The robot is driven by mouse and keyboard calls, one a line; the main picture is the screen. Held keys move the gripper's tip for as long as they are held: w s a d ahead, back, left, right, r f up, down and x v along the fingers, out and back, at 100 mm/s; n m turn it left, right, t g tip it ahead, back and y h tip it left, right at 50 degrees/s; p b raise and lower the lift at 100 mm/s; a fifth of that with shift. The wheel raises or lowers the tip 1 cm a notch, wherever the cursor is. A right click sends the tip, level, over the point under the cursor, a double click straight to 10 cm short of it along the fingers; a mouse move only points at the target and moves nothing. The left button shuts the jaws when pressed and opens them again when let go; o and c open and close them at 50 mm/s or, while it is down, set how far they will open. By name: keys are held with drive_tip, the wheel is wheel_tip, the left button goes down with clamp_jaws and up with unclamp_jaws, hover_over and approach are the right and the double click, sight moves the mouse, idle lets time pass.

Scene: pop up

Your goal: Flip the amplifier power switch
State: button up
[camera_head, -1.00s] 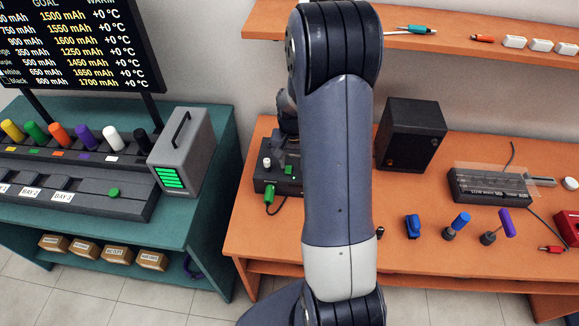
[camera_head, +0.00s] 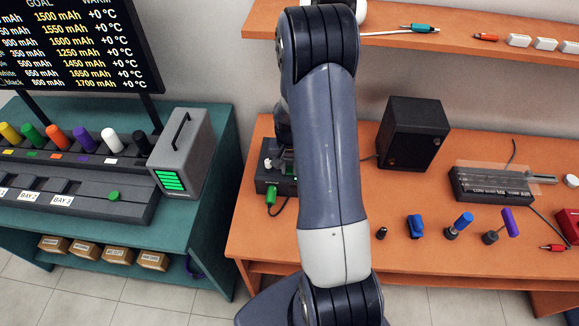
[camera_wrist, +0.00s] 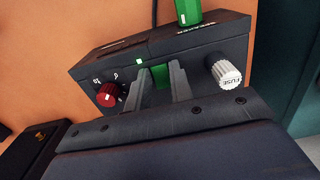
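The amplifier is a black box (camera_head: 262,187) at the left of the orange bench, partly hidden behind my arm in the head view. In the wrist view the amplifier (camera_wrist: 105,62) shows a red knob (camera_wrist: 107,95), a small lit green square (camera_wrist: 140,61), a white fuse knob (camera_wrist: 228,73) and a green plug (camera_wrist: 188,12). A green switch-like part (camera_wrist: 161,77) shows between my fingers. My gripper (camera_wrist: 160,70) is at the panel with its two fingers apart, one either side of that part. Whether they touch it I cannot tell.
A black speaker (camera_head: 412,133) stands to the right on the bench. A shelf (camera_head: 440,42) runs above. A teal table (camera_head: 215,130) with a grey battery-like box (camera_head: 184,150) is at left.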

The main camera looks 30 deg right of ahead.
clamp_jaws()
drive_tip(key=shift+w+d+g+y+p, duration=0.15)
drive_tip(key=shift+w+g+y+p, duration=0.1)
drive_tip(key=shift+g+y, duration=0.45)
drive_tip(key=shift+w+d+g+y+p, duration=0.15)
drive_tip(key=shift+g+y+p, duration=0.2)
drive_tip(key=shift+g, duration=0.55)
drive_tip(key=shift+o, duration=2.2)
unclamp_jaws()
drive_tip(key=shift+r, duration=0.1)
drive_tip(key=b+v, duration=0.2)
drive_tip(key=v, duration=0.8)
drive_tip(key=shift+r, duration=0.4)
